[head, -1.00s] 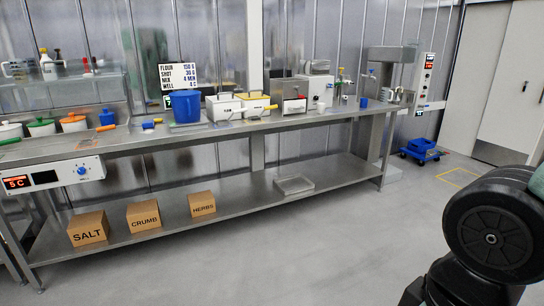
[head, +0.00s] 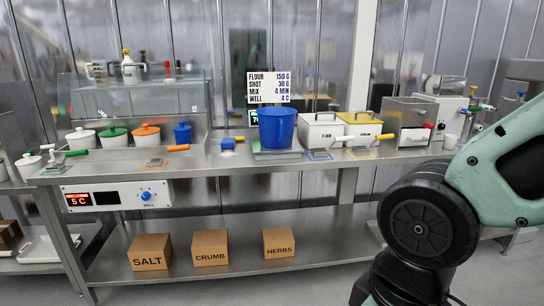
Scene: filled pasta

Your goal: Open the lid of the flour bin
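Two lidded bins stand side by side on the steel counter. One is white with a white lid and dark handle (head: 318,132). The other has a yellow lid and dark handle (head: 361,127). Both lids look closed. Small dark lettering on their fronts is too small to read, so I cannot tell which is the flour bin. My gripper is not in view; only links of my arm show at the right, in front of the counter's right part.
A blue bucket (head: 277,127) stands left of the bins. A grey box machine (head: 405,120) stands to their right. Pots with coloured lids (head: 114,137) are at the left. Salt, crumb and herbs boxes sit on the lower shelf (head: 330,230). A recipe sign (head: 269,87) stands behind.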

